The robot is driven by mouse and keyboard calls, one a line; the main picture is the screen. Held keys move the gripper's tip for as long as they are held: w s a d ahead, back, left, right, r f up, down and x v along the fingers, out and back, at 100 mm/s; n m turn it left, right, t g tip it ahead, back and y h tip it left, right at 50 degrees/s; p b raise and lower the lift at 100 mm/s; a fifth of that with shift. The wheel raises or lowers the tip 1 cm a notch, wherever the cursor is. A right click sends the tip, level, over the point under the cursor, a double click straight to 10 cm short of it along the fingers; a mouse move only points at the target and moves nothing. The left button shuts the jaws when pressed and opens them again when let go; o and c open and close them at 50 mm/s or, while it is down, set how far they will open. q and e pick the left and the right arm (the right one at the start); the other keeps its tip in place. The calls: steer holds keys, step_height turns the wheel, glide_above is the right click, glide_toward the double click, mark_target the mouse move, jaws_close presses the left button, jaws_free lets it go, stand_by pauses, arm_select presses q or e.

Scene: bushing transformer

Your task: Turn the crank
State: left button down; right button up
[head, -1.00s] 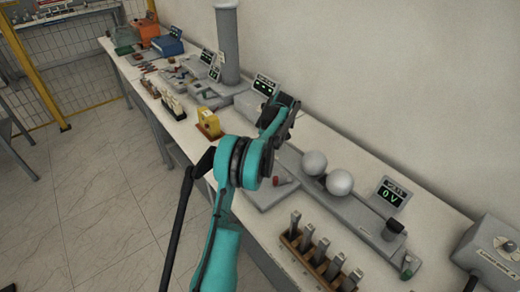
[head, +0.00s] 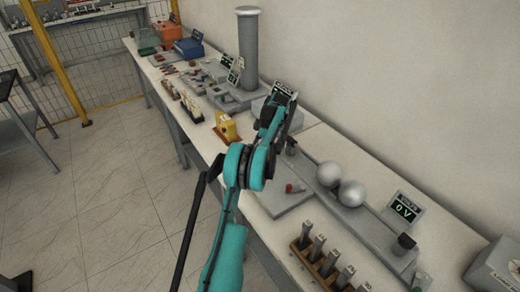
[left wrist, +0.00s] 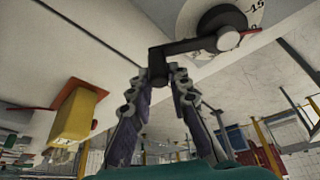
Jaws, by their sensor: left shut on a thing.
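In the head view my left gripper (head: 281,104) reaches over the bench. There the gripper and arm hide the crank and most of its device. My right gripper is not in view.
A yellow block (head: 228,126) stands close to the gripper, left of it. A grey column (head: 248,50) rises behind. Two silver spheres (head: 340,183), a voltage display (head: 403,210) and a wooden rack (head: 318,257) of upright pieces lie to the right.

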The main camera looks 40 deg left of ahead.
arm_select(q)
steer(key=s+a+n+g+h, duration=0.1)
steer(key=s+n+h, duration=0.3)
steer(key=s+n, duration=0.4)
steer(key=shift+a+n+g+p, duration=0.35)
steer(key=shift+a+n, duration=0.2)
steer(key=shift+n, duration=1.15)
steer(key=c, duration=1.4)
jaws_free()
steer(key=shift+v, duration=3.7)
